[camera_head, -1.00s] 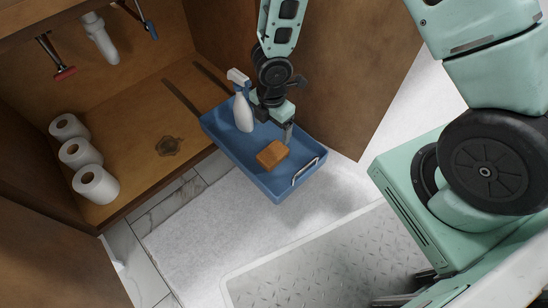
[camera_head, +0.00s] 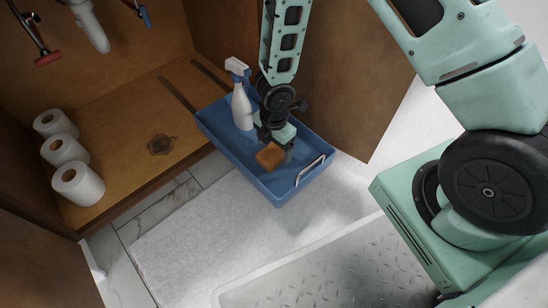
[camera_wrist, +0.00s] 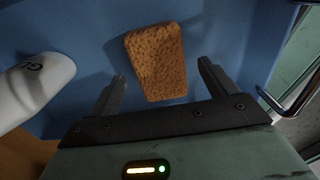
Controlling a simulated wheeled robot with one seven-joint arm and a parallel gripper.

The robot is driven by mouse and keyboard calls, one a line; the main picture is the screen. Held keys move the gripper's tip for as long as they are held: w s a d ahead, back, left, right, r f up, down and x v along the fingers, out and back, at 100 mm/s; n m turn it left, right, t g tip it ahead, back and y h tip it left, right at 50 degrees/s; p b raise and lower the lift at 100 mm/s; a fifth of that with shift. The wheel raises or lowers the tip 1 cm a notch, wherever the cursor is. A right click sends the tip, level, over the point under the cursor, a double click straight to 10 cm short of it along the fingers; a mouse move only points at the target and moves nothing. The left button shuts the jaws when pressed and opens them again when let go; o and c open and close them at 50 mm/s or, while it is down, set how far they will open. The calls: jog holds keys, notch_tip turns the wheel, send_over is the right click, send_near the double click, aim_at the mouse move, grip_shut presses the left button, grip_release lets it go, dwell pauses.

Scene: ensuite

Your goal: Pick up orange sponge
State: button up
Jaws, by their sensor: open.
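The orange sponge (camera_head: 269,156) lies in the blue tray (camera_head: 241,170), near its front side. In the wrist view the sponge (camera_wrist: 156,60) lies ahead of and partly between the two fingers, tilted slightly. My gripper (camera_wrist: 162,85) is open, with one finger on each side of the sponge's near end; I see no finger touching it. In the head view my gripper (camera_head: 278,146) is low over the tray, right by the sponge and hiding part of its upper edge.
A white spray bottle (camera_head: 241,106) stands in the tray, left of my gripper; it also shows in the wrist view (camera_wrist: 35,85). The tray has a metal handle (camera_head: 310,170). Toilet rolls (camera_head: 77,184) stand in the cabinet. A cabinet door (camera_head: 365,80) is close behind my arm.

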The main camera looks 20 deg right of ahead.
aim_at(274, 150)
notch_tip(274, 150, down, 3)
jog(key=shift+r+b, duration=0.2)
jog(key=shift+b, duration=0.4)
jog(key=shift+r, duration=0.1)
jog(key=c, duration=1.1)
jog(key=shift+o, duration=0.2)
jog(key=shift+r, duration=0.1)
notch_tip(274, 150, up, 10)
jog(key=p, duration=0.7)
jog(key=shift+p, duration=0.4)
